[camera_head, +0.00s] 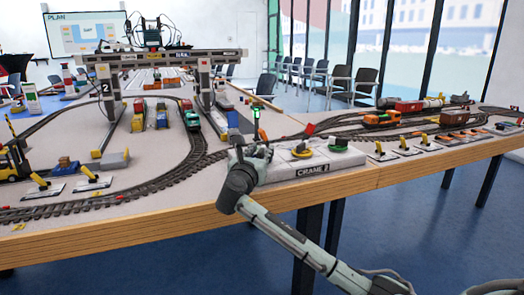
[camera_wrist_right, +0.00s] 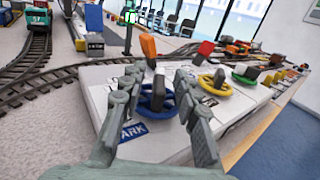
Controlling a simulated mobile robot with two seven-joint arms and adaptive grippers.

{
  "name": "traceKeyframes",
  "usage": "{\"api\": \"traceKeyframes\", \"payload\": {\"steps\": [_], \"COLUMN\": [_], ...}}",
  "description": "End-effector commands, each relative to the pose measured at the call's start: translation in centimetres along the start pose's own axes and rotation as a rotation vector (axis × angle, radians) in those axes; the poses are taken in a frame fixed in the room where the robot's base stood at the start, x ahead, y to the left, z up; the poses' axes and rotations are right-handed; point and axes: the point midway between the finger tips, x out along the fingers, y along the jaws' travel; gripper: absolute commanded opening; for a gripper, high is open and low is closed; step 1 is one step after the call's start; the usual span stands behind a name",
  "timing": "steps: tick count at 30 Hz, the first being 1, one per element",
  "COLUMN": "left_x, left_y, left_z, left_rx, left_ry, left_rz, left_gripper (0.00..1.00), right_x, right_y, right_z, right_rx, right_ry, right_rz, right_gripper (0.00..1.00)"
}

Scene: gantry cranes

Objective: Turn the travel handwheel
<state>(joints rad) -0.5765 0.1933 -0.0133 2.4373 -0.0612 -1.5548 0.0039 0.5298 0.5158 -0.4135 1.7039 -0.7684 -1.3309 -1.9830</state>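The control box (camera_head: 312,168) marked "CRANE 1" stands at the table's front edge and carries a row of coloured handwheels. In the right wrist view, a blue handwheel (camera_wrist_right: 156,109) with a dark knob is nearest. A yellow handwheel (camera_wrist_right: 214,86) and a green handwheel (camera_wrist_right: 246,77) lie beyond it to the right. I cannot read which one is for travel. My right gripper (camera_wrist_right: 159,76) is open, one finger on each side of the blue handwheel; contact is unclear. In the head view, my right gripper (camera_head: 259,147) hides the blue wheel. My left gripper is not in view.
The gantry crane (camera_head: 160,58) spans the tracks behind the box, with a green locomotive (camera_head: 191,119) beneath it. An orange lever (camera_wrist_right: 148,47) and a red tab (camera_wrist_right: 206,48) rise near the handwheels. Yellow levers (camera_head: 403,143) stand on the right.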

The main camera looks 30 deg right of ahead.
Motion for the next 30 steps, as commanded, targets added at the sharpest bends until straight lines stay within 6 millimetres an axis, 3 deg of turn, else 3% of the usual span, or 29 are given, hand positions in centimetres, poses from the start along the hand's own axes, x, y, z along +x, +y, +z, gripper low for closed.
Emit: {"api": "traceKeyframes", "payload": {"steps": [4,13,21,30], "left_x": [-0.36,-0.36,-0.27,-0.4], "left_y": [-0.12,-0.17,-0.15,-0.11], "left_z": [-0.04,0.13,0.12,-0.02], "left_rx": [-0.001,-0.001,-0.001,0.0], "left_ry": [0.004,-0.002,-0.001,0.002], "left_rz": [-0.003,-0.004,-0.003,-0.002], "left_gripper": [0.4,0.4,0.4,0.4], "right_x": [1.25,1.5,1.47,1.47], "right_y": [-0.02,-0.02,-0.02,-0.04], "right_z": [0.02,0.01,0.0,0.08], "right_rx": [0.001,0.001,0.0,0.0], "right_ry": [-0.001,0.0,0.0,0.0], "right_rz": [-0.001,0.0,0.0,0.006], "right_gripper": [0.31,0.31,0.0,0.0]}}
